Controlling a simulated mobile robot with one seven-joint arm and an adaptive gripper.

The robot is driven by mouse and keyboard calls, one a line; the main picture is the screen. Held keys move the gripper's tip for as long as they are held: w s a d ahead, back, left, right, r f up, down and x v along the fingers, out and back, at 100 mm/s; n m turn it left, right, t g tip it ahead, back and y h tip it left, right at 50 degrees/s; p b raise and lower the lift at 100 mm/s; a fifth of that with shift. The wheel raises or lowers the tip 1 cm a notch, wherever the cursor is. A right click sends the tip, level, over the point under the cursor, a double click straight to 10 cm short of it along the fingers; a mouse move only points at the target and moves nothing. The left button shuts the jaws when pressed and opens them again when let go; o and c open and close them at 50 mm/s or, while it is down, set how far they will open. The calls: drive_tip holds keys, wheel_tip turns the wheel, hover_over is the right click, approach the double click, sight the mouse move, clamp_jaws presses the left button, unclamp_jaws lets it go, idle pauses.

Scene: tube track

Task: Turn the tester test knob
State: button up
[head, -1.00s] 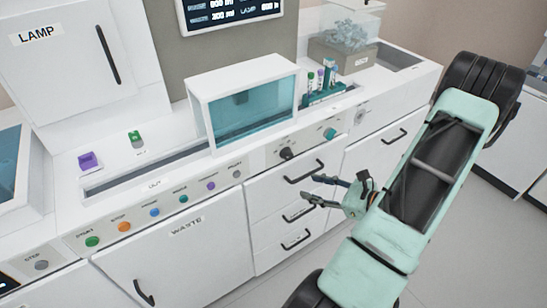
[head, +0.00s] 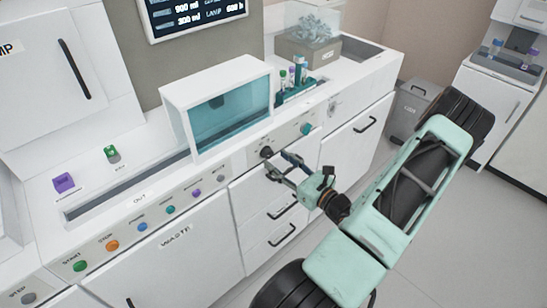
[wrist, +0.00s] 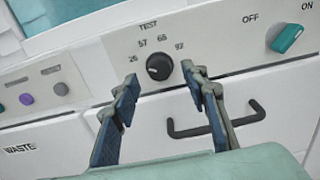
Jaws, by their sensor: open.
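The black test knob (wrist: 159,66) sits on the white front panel under the label TEST, with the numbers 26, 57, 65 and 97 around it. It also shows in the head view (head: 267,152), just above the drawers. My gripper (wrist: 160,82) is open and empty, its two blue-grey fingers spread to either side below the knob in the wrist view. In the head view my gripper (head: 281,166) is close in front of the knob, near the top drawer handle. The fingers appear apart from the knob; the exact gap is unclear.
A teal OFF/ON switch (wrist: 285,38) is right of the knob. A dark drawer handle (wrist: 216,118) lies just below, behind the right finger. Small coloured buttons (wrist: 27,99) are to the left. A glass-fronted box (head: 225,105) and a tube rack (head: 296,88) stand on the counter above.

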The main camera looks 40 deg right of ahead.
sight(268, 153)
drive_tip(key=shift+w+a, duration=0.15)
drive_tip(key=shift+w, duration=1.2)
drive_tip(key=shift+c, duration=0.6)
clamp_jaws()
